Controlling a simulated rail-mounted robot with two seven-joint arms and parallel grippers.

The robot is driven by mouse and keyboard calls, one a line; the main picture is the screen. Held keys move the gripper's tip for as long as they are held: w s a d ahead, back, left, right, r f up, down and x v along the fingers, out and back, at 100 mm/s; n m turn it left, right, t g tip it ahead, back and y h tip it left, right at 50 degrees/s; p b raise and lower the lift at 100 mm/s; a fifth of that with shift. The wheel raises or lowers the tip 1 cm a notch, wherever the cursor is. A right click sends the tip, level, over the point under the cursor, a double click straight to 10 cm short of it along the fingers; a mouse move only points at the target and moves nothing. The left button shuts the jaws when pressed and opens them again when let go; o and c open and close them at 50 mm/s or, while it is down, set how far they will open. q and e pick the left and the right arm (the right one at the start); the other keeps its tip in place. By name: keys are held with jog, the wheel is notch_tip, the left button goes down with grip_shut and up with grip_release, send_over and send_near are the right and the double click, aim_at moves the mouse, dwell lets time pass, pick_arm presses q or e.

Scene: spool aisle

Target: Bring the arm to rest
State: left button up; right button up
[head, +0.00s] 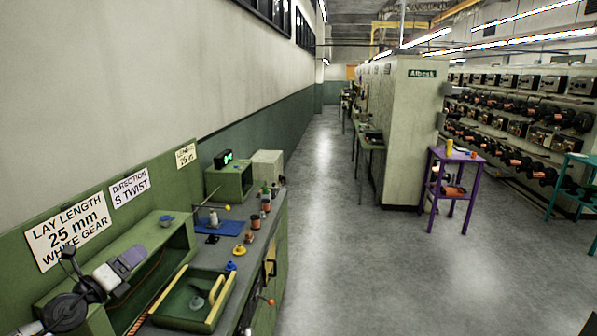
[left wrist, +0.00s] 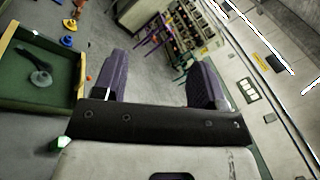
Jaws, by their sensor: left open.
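My left gripper (head: 133,256) is at the lower left of the head view, in front of the green back panel and over the left end of the workbench (head: 262,232). Its two purple fingers stand wide apart in the left wrist view (left wrist: 161,84), with nothing between them. The arm comes in from the lower left corner. My right gripper is not in view.
A green tray with a pale yellow rim (head: 222,310) holds a grey part, right of the gripper. A blue mat (head: 218,228), several spools and a green box (head: 230,181) stand farther along. A purple table (head: 455,160) stands across the clear aisle floor.

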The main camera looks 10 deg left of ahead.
pick_arm(q)
notch_tip(320, 180, up, 10)
jog(key=s+d+n+t+y, duration=0.3)
jog(key=n+t+y, duration=0.2)
jog(key=n+y, duration=0.5)
jog(key=s+d+f+n+g+h, duration=0.2)
jog(key=s+d+f+n+g, duration=0.6)
jog(key=f, duration=0.5)
jog(key=s+d+f+n+g+h, duration=0.2)
jog(key=s+d+f+n+g, duration=0.3)
jog(key=s+d+f+n, duration=0.5)
jog(key=s+d+f+g+h, duration=0.1)
jog(key=s+d+f+g, duration=0.25)
jog(key=s+f, duration=0.75)
jog(key=s+d+f+g+h, duration=0.15)
jog(key=s+f+g, duration=0.25)
jog(key=s+f, duration=0.7)
notch_tip(320, 180, up, 27)
jog(key=p, duration=2.6)
jog(key=shift+s+d+r+y, duration=0.15)
jog(key=shift+s+r+y, duration=0.05)
jog(key=shift+s+y, duration=0.15)
